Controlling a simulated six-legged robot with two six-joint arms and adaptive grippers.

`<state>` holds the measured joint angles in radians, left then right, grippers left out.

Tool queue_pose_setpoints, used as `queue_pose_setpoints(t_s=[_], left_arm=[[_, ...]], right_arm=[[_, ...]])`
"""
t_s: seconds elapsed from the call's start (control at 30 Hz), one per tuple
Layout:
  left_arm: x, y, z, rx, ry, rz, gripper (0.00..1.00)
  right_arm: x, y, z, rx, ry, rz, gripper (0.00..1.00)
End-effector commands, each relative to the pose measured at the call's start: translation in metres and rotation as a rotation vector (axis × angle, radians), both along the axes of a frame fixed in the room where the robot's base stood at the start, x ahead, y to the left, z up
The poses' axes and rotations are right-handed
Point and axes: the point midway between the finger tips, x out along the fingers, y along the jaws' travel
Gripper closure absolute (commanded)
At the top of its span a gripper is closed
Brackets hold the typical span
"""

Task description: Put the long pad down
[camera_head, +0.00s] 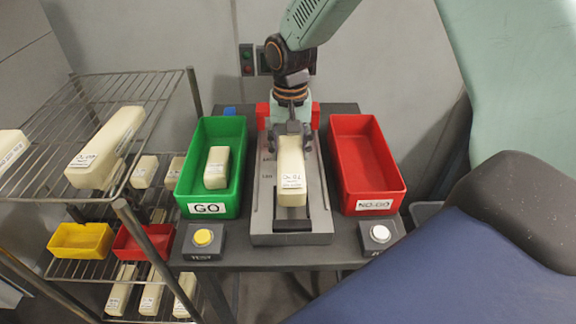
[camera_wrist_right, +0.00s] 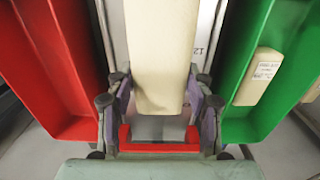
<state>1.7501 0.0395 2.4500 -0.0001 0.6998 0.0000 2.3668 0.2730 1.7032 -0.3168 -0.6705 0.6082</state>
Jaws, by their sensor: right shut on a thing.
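A long cream pad (camera_head: 291,175) with a printed label on its near end lies lengthwise over the grey measuring fixture (camera_head: 262,225). My right gripper (camera_head: 291,142) comes from above and is shut on the pad's far part, one finger on each side. In the right wrist view the pad (camera_wrist_right: 160,60) runs between the fingers of the gripper (camera_wrist_right: 160,92). I cannot tell whether the pad touches the fixture bed. My left gripper is not in view.
A green GO bin (camera_head: 183,185) holding a short pad (camera_head: 217,168) stands left of the fixture. An empty red NO-GO bin (camera_head: 368,165) stands right. A yellow button (camera_head: 203,237) and white button (camera_head: 380,233) are in front. A wire rack (camera_head: 100,95) with several pads stands left.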

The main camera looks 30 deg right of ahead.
Motion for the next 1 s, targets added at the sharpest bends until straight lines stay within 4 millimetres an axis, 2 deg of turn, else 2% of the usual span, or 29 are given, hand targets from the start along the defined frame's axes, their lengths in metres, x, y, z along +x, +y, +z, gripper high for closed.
queue_pose_setpoints(t_s=[0.23,0.37,0.4,0.43,0.5,0.63,0.67,0.9,1.0], left_arm=[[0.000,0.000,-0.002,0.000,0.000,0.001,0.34],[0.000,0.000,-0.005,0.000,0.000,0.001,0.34],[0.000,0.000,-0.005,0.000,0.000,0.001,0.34],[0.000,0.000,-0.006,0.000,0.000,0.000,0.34],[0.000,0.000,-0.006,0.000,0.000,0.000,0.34],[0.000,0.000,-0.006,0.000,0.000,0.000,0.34],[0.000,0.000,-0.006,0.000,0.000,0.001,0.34],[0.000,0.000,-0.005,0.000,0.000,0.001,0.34],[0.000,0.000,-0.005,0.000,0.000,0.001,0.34]], right_arm=[[0.001,0.001,-0.019,-0.001,0.001,0.001,0.80],[0.001,0.001,-0.038,0.000,0.002,0.001,0.80],[0.002,0.002,-0.044,-0.001,0.003,0.001,0.85],[0.002,0.002,-0.046,0.000,0.001,0.001,0.85],[0.003,0.001,-0.049,-0.001,-0.001,0.001,0.97],[0.004,0.002,-0.049,0.000,-0.002,0.001,0.97],[0.004,0.001,-0.049,-0.001,-0.001,0.002,0.47],[0.004,0.001,-0.048,0.000,0.000,0.001,0.27],[0.004,0.001,-0.048,-0.001,-0.001,0.001,0.25]])
